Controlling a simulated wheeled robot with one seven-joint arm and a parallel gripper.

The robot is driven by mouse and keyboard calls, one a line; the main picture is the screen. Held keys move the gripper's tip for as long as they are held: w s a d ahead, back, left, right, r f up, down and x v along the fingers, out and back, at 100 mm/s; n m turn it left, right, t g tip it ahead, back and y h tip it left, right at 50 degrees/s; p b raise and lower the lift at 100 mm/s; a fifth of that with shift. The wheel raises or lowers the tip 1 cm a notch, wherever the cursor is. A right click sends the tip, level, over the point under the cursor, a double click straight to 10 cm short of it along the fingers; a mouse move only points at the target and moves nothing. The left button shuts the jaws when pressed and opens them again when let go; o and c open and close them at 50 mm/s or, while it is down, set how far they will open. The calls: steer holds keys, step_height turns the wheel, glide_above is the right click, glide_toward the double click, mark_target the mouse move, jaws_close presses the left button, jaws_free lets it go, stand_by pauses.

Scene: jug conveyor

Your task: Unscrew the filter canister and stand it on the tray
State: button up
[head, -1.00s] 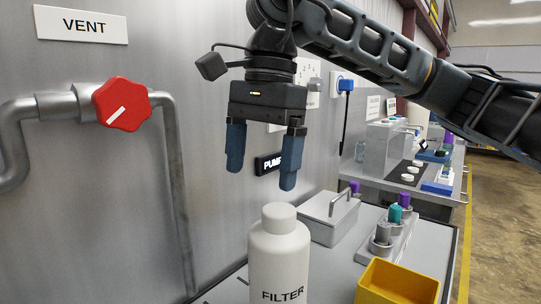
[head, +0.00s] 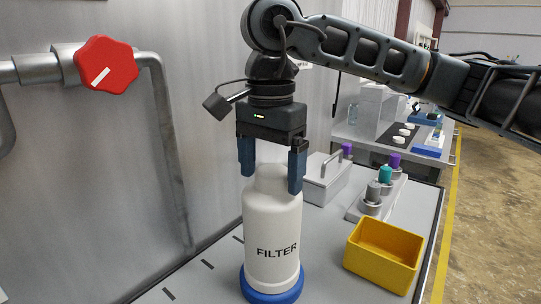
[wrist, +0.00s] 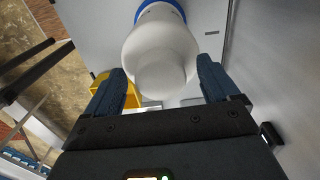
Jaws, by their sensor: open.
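The white filter canister (head: 272,236), lettered FILTER, stands upright in a blue ring base (head: 270,290) on the grey bench. My gripper (head: 272,178) points down over it, with its two blue fingers on either side of the canister's narrower top. The fingers look open, with gaps beside the top. In the wrist view the canister (wrist: 160,55) lies between and beyond the open fingers (wrist: 163,88), and part of the blue base (wrist: 160,6) shows past it. I cannot make out a separate tray for sure.
A yellow bin (head: 385,255) stands right of the canister. A red valve knob (head: 106,63) with pipes is on the left wall.

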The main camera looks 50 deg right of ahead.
steer(key=c, duration=1.6)
